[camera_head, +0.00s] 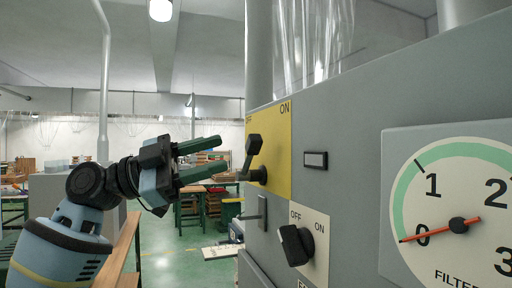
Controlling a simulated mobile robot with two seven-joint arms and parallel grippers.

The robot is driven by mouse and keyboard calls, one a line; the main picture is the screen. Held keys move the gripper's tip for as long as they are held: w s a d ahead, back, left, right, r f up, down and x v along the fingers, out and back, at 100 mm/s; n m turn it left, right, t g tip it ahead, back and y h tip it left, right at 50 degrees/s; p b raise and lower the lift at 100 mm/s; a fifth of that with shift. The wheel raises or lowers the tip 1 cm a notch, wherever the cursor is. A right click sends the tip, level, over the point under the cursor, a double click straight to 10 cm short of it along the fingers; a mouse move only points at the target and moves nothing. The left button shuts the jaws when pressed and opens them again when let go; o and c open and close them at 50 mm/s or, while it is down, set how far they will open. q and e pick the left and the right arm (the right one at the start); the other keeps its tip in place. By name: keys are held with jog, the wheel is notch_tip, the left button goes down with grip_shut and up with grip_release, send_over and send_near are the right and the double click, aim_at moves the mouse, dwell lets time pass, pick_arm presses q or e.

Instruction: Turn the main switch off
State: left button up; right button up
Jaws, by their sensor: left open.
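A yellow plate (280,135) on the side of a grey machine cabinet carries a switch with a black lever (254,145). "ON" is printed at the plate's upper right; the label at its upper left is partly cut by the viewing angle. The lever's handle stands up from a dark pivot; I cannot tell exactly which label it points to. My left gripper (223,154) is open and empty, just left of the lever. Its two green fingers point toward it, with a gap apparently left between them and the lever. My right gripper is not in view.
A black rotary knob (295,245) marked OFF and ON sits on a pale plate lower down. A round gauge (458,215) with a red needle near 0 is at the right. A small dark rectangle (316,160) lies between. Workbenches (190,205) stand far behind.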

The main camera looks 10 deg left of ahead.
aim_at(247, 145)
pick_arm(q)
jog(key=p+x, duration=0.2)
jog(key=x, duration=0.4)
jog(key=shift+d+r, duration=0.25)
jog(key=shift+w+d, duration=0.2)
jog(key=shift+d, duration=0.35)
jog(key=shift+w+d, duration=0.1)
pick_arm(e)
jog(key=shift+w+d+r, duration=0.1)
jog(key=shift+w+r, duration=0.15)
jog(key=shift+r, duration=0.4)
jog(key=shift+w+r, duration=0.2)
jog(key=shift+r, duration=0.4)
pick_arm(q)
jog(key=shift+c, duration=0.3)
jog(key=c, duration=0.7)
grip_shut()
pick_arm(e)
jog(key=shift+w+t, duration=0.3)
